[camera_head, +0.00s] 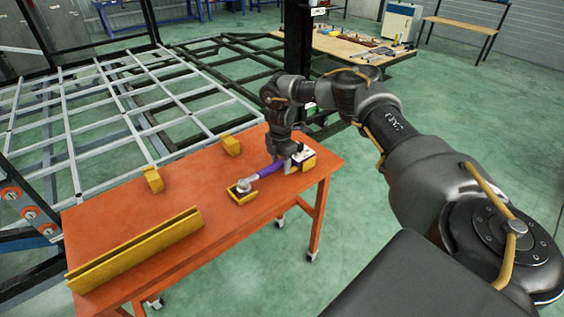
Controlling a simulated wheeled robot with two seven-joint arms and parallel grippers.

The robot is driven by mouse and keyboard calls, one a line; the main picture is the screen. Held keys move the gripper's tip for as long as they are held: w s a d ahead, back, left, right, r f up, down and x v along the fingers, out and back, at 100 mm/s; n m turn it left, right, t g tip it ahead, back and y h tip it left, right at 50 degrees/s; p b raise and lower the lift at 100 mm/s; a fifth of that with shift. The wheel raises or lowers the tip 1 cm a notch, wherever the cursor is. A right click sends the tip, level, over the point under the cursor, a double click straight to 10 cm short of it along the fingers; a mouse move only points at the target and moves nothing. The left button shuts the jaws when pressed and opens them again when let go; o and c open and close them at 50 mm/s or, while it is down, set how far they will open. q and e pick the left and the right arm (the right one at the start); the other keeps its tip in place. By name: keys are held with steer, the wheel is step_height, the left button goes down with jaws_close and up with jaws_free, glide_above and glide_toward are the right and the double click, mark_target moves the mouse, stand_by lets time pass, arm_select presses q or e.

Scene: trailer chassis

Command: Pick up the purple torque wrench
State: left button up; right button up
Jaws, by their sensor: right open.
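The purple torque wrench (270,169) lies at the right end of the orange table (120,231). Its silver head (244,186) rests at a yellow holder (240,197), and its other end reaches toward a yellow and white block (304,159). My right gripper (286,167) points down over the handle end of the wrench. Its jaws are open and close around or beside the handle; I cannot tell whether they touch it. The gripper hides part of the handle. My left gripper is not in view.
A long yellow channel (136,250) lies along the table's front left. Two small yellow blocks (153,179) (231,145) stand farther back. A metal trailer frame (75,107) stretches behind the table. A wooden workbench (340,45) stands beyond.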

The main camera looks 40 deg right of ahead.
steer(key=shift+f, duration=0.85)
steer(key=shift+c, duration=0.3)
steer(key=c, duration=1)
jaws_close()
steer(key=shift+r, duration=0.1)
